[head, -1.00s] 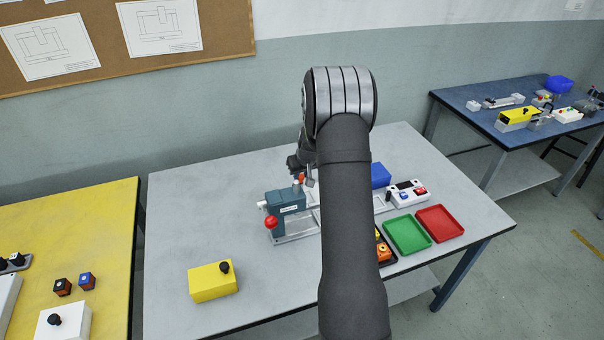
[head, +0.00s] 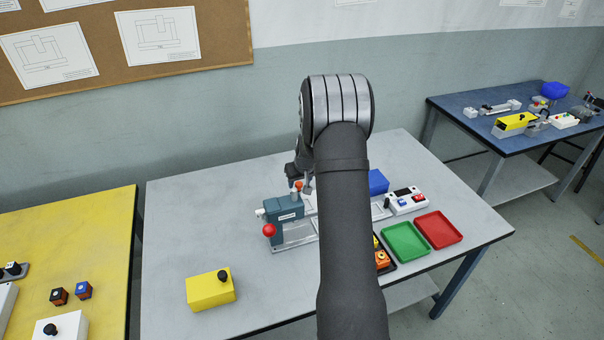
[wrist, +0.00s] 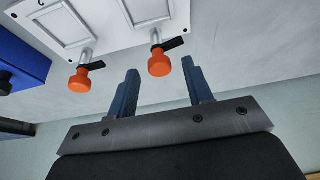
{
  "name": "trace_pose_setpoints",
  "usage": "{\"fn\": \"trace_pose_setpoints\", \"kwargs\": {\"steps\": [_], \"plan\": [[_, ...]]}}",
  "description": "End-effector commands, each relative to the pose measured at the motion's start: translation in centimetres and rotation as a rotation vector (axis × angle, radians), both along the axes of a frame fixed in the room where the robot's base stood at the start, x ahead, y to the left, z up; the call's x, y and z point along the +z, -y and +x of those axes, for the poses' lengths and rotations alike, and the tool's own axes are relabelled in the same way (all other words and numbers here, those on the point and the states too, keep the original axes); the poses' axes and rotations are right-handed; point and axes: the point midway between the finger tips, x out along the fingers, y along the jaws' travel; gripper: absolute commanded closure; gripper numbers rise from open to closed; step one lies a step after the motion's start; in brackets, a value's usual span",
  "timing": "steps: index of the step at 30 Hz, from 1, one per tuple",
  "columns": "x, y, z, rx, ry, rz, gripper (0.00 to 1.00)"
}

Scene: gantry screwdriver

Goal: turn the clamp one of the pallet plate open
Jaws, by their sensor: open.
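The white pallet plate (wrist: 108,22) with framed recesses shows at the top of the wrist view. Two orange clamp knobs stand at its edge, each with a black lever: one at left (wrist: 86,78) and one at right (wrist: 159,64). I cannot tell which is clamp one. My gripper (wrist: 160,68) is open and empty. In the wrist view its two blue-grey fingers lie on either side of the right knob, seemingly short of it; contact is not visible. In the head view my arm hides most of the gripper and plate; an orange knob (head: 298,186) shows beside the teal screwdriver station (head: 284,208).
A blue block (wrist: 18,62) lies left of the plate in the wrist view. Around the station are a red ball handle (head: 269,230), a white button box (head: 407,201), green (head: 404,243) and red (head: 438,230) trays, and a yellow box (head: 210,290).

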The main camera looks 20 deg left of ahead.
Motion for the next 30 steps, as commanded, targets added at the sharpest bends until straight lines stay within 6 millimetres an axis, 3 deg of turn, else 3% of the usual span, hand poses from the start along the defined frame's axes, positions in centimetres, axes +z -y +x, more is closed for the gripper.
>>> {"fn": "trace_pose_setpoints", "kwargs": {"steps": [5, 21, 30], "plan": [[2.1, 0.6, -0.5, 0.0, 0.003, 0.002, 0.53], [12.3, 3.6, -3.4, -0.001, 0.004, 0.002, 0.53], [15.5, 4.7, -4.4, -0.001, 0.0, 0.001, 0.53]]}}
